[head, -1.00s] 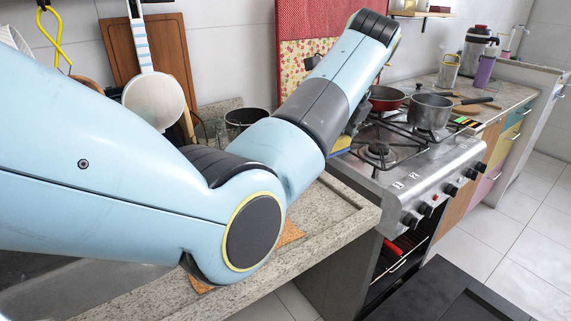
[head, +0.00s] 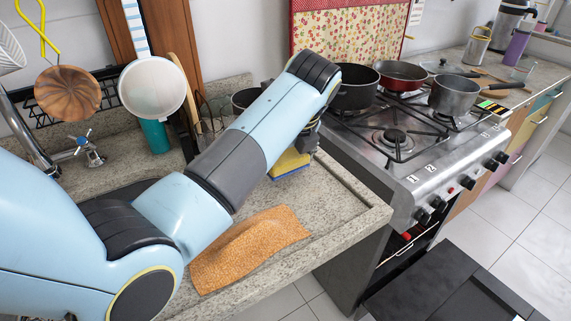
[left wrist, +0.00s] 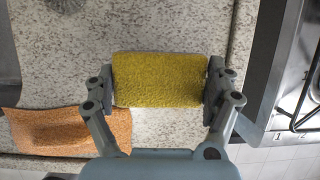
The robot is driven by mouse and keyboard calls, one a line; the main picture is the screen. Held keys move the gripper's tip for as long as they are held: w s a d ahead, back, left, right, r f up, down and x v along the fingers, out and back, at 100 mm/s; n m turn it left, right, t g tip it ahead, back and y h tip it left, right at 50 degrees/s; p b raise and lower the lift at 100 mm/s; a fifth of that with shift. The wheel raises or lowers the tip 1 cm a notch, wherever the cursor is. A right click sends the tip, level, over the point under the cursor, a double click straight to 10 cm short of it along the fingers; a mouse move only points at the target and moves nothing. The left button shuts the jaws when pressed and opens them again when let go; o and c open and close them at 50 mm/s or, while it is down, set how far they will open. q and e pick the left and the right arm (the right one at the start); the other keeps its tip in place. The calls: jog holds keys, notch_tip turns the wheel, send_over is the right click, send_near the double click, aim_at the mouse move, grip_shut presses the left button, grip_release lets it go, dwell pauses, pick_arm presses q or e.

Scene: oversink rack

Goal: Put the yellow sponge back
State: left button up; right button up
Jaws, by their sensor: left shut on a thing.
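The yellow sponge (left wrist: 160,80) is between the two fingers of my left gripper (left wrist: 160,84) in the left wrist view, with a finger pressed on each short side. In the head view the sponge (head: 290,163) shows yellow with a blue underside, partly hidden by my left gripper (head: 305,140). It is above the granite counter near its stove-side end; I cannot tell whether it touches the counter. My right gripper is in no view.
An orange-brown cloth (head: 250,245) lies on the counter (head: 345,207) left of the sponge. The stove (head: 400,150) with several pots stands to the right. A faucet (head: 88,150), a hanging white strainer (head: 152,90) and a wooden bowl (head: 68,93) are at the left.

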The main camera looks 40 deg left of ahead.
aim_at(285, 170)
pick_arm(q)
notch_tip(285, 170, down, 3)
jog(key=shift+r, duration=0.1)
jog(key=shift+f, duration=0.45)
jog(key=o, duration=0.9)
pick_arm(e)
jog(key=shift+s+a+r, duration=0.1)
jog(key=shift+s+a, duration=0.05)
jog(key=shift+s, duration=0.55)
